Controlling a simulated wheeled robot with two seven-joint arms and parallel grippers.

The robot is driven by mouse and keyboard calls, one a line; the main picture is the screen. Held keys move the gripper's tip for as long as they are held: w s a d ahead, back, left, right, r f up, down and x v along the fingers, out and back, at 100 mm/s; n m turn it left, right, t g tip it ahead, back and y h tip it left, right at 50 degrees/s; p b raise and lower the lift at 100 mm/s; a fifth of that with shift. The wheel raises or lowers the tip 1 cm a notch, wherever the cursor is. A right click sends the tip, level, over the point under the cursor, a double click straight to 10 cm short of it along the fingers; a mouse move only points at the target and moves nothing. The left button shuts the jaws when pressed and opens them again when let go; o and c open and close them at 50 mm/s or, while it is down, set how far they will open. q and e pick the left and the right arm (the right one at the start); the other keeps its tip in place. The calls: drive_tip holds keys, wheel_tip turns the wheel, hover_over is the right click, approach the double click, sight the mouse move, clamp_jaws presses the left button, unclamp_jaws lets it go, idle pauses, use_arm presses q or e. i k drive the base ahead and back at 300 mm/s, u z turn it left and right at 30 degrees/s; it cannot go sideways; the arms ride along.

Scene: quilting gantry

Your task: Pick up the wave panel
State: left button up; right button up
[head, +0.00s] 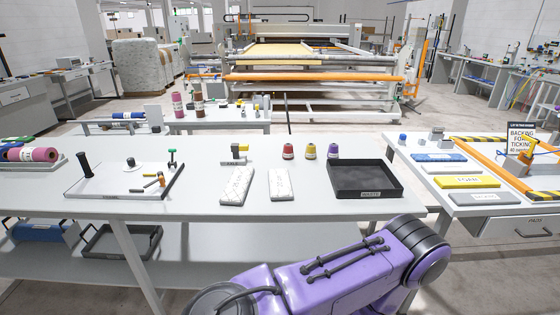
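Two white quilted panels lie flat on the long white table. The left quilted panel (237,185) is the larger. The right quilted panel (279,184) is narrower. Their stitched patterns are too small to read, so I cannot tell which is the wave panel. A purple arm of mine crosses the lower middle of the head view, in front of the table edge. Neither gripper shows in this view.
On the long table (310,208), a black waste tray (364,193) stands to the right. Thread spools (310,150) and a small labelled stand (234,153) are behind the panels. A white board with tools (125,181) lies left. Coloured pads (467,181) lie on the right table.

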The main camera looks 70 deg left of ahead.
sight(280, 186)
drive_tip(key=u, duration=0.55)
drive_tip(key=i, duration=0.75)
drive_tip(key=u, duration=0.8)
